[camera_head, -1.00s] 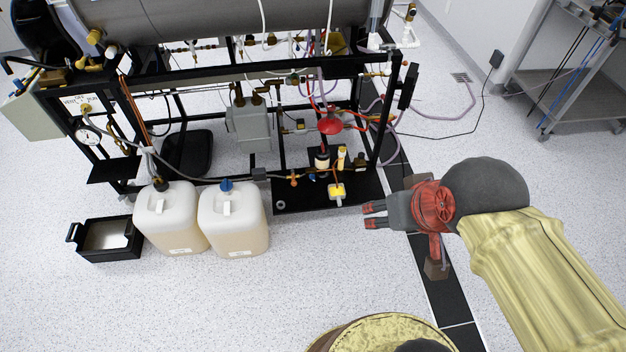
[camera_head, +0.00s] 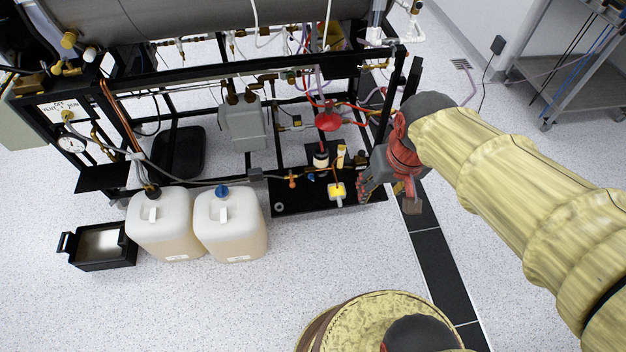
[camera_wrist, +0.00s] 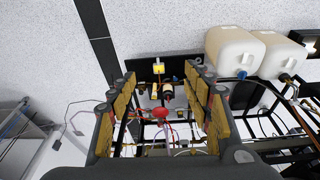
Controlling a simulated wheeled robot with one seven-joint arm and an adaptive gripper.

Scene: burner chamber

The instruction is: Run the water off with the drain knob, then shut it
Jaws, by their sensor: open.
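I cannot tell for certain which fitting is the drain knob. No running water shows.
Two white jugs (camera_head: 165,232) (camera_head: 235,235) stand before the rack, with a black tray (camera_head: 100,262) at their left. A red round part (camera_head: 328,121), hoses and the black frame (camera_head: 395,110) crowd the space near my gripper. The front floor is clear.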

